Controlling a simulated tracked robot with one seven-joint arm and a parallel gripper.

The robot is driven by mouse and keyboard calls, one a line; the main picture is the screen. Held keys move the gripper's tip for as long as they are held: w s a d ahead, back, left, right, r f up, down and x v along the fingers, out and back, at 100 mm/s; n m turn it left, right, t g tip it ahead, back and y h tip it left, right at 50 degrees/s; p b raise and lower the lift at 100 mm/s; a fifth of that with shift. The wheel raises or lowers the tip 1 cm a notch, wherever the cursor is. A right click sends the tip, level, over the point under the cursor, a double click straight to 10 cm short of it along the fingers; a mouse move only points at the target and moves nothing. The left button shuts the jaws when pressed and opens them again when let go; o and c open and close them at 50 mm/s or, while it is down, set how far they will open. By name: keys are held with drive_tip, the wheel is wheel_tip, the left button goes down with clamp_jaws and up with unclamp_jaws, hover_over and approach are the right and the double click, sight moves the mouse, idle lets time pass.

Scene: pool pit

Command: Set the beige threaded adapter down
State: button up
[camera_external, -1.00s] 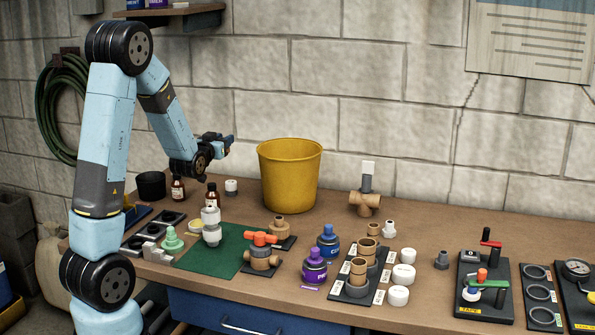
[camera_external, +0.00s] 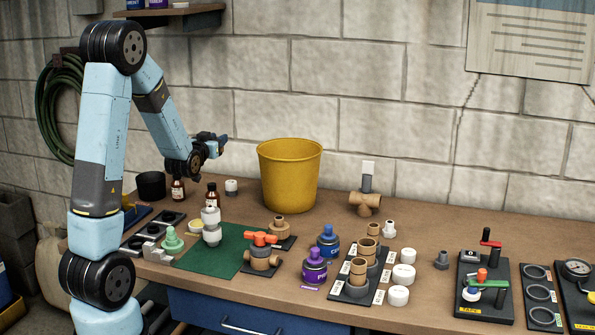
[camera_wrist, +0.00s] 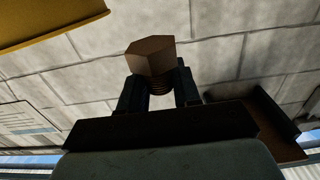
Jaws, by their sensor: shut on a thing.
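The beige threaded adapter (camera_wrist: 151,57) is between the two fingers of my gripper (camera_wrist: 160,90) in the wrist view. Its hexagonal head faces outward and ridged thread shows between the fingers. In the external view my gripper (camera_external: 218,143) is in the air above the back of the bench, left of the yellow bucket. The adapter cannot be made out there.
The yellow bucket (camera_external: 290,177) stands at the back, against the block wall. Brown bottles (camera_external: 212,194) and a dark cup (camera_external: 151,186) are below and left of my gripper. The green mat (camera_external: 220,258) has bare areas. Several fittings crowd the bench's middle.

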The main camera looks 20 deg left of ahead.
drive_tip(key=shift+d, duration=0.1)
drive_tip(key=s+d+f+m+h, duration=0.1)
drive_tip(key=s+d+h, duration=0.15)
drive_tip(key=d, duration=1.55)
drive_tip(key=s+d+f+m+h, duration=0.15)
drive_tip(key=s+d, duration=0.25)
drive_tip(key=d, duration=1.4)
drive_tip(key=s+d+f, duration=0.3)
drive_tip(key=s+d, duration=0.9)
drive_tip(key=s, duration=0.3)
drive_tip(key=s+d+f+m+h, duration=0.1)
drive_tip(key=s+d+f, duration=0.2)
drive_tip(key=s+d, duration=0.9)
drive_tip(key=s, duration=0.4)
drive_tip(key=shift+d+g+h, duration=0.2)
drive_tip(key=shift+g+h, duration=0.1)
drive_tip(key=shift+g, duration=0.1)
drive_tip(key=shift+w, duration=0.1)
